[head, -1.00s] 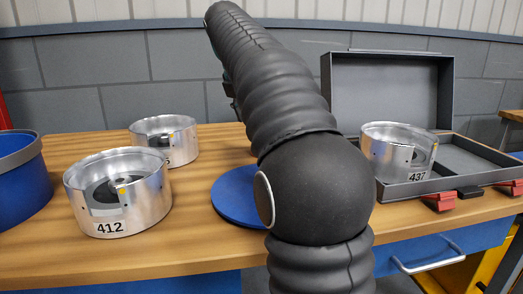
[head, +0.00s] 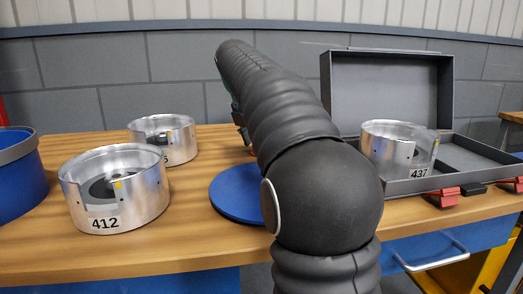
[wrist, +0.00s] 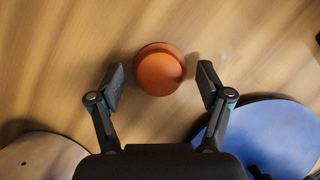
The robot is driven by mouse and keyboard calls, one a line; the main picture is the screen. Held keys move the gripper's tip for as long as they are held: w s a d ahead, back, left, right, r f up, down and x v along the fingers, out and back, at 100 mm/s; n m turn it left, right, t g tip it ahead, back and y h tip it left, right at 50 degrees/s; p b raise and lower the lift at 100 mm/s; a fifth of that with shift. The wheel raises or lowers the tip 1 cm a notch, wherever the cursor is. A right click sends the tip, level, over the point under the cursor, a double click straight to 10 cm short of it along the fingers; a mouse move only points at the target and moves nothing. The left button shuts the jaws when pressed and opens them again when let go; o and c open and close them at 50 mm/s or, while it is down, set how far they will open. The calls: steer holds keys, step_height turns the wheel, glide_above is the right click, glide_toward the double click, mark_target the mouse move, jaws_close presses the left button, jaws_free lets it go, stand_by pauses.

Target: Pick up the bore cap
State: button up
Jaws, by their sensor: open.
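The bore cap, a round orange piece (wrist: 160,70), stands on the wooden table in the wrist view. In the head view it is almost wholly hidden behind my arm. My gripper (wrist: 161,83) is open above it, with one finger to the left and one to the right of the cap. A gap shows between the cap and each finger, and nothing is held. The height of the fingertips over the table is hard to tell.
A blue disc (head: 232,196) lies right of the cap in the wrist view. Metal housings (head: 148,190) (head: 178,150) stand left on the table (head: 190,235), beside a blue bin (head: 15,185). An open grey case (head: 470,155) with housing 437 (head: 385,150) is right.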

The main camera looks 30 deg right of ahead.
steer(key=c, duration=0.9)
steer(key=shift+r, duration=0.1)
steer(key=shift+c, duration=0.2)
steer(key=shift+r, duration=0.5)
steer(key=r, duration=0.1)
steer(key=r+p, duration=0.1)
steer(key=r, duration=0.1)
steer(key=shift+s+d+r, duration=0.15)
steer(key=shift+s+r, duration=0.1)
steer(key=shift+r, duration=0.05)
steer(key=s+d+r+p, duration=0.1)
steer(key=s+d+r, duration=0.3)
steer(key=s, duration=0.6)
step_height(320, 180, up, 2)
steer(key=shift+s+d+r, duration=0.15)
